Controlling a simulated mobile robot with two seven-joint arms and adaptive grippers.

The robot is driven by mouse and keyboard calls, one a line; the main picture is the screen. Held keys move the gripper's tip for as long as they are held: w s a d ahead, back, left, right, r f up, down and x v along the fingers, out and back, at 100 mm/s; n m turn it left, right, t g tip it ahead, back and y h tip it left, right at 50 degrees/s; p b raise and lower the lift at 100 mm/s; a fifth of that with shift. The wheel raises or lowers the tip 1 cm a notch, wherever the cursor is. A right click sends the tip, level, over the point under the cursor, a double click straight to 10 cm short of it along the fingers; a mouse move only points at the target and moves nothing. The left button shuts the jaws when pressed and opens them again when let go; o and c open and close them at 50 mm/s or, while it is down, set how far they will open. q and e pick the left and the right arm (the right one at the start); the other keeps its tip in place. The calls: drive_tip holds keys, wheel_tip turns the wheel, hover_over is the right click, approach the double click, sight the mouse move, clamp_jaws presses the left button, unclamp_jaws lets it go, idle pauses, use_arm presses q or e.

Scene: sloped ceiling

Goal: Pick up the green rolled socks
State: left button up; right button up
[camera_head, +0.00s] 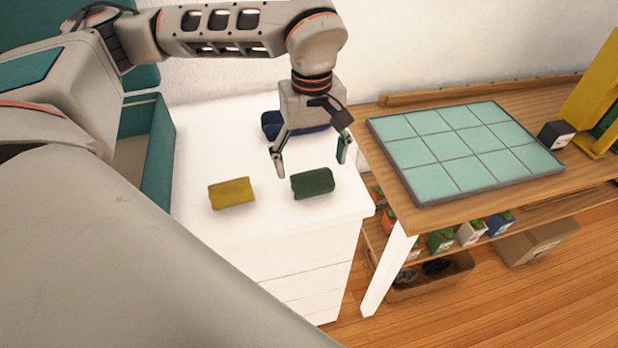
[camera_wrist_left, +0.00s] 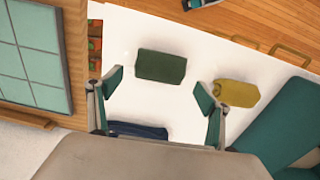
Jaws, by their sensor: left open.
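The green rolled socks (camera_head: 313,183) lie on the white dresser top (camera_head: 268,232), near its front right corner. In the left wrist view the green socks (camera_wrist_left: 161,66) lie beyond the fingertips, a little above the space between them. My left gripper (camera_head: 312,161) is open and empty, its fingers pointing down above and just behind the socks. It also shows in the left wrist view (camera_wrist_left: 160,88) with its fingers spread wide. My right gripper is not in view.
A yellow roll (camera_head: 232,193) lies left of the green socks, and a dark blue roll (camera_head: 272,124) lies behind the gripper. A teal box (camera_head: 160,146) stands at the left. A wooden table (camera_head: 450,212) with a tiled teal panel (camera_head: 440,182) stands at the right.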

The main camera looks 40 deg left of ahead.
sight(312, 172)
use_arm(q)
drive_tip(key=shift+d+f, duration=0.15)
drive_tip(key=shift+f, duration=2.65)
drive_tip(key=c, duration=1.1)
